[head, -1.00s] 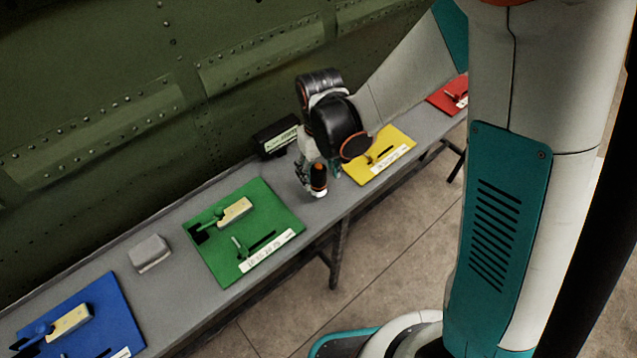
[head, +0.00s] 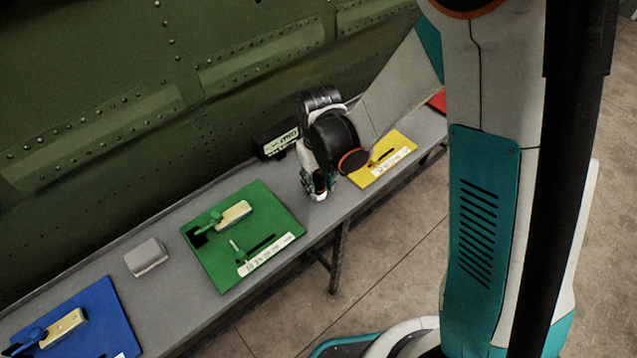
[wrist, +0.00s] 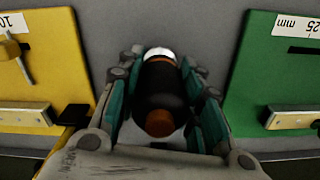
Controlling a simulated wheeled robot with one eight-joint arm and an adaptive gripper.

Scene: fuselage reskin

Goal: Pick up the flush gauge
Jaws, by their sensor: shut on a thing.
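A black cylinder with an orange-brown end and a pale tip, which I take to be the flush gauge (wrist: 160,92), sits between the fingers of my gripper in the wrist view. My gripper (head: 316,186) is shut on it, with teal-and-grey finger links on both sides. In the head view the gripper is down at the grey bench, between the green and yellow mats. There the gauge is mostly hidden by the gripper and wrist. I cannot tell whether it still touches the bench.
A green mat (head: 215,268) and a yellow mat (head: 404,143) with tools flank the gripper on the bench (head: 165,285). A black box with a label (head: 275,139) stands close behind. A grey block (head: 146,256) and blue mat (head: 112,318) lie left. The green riveted panel (head: 90,90) rises behind.

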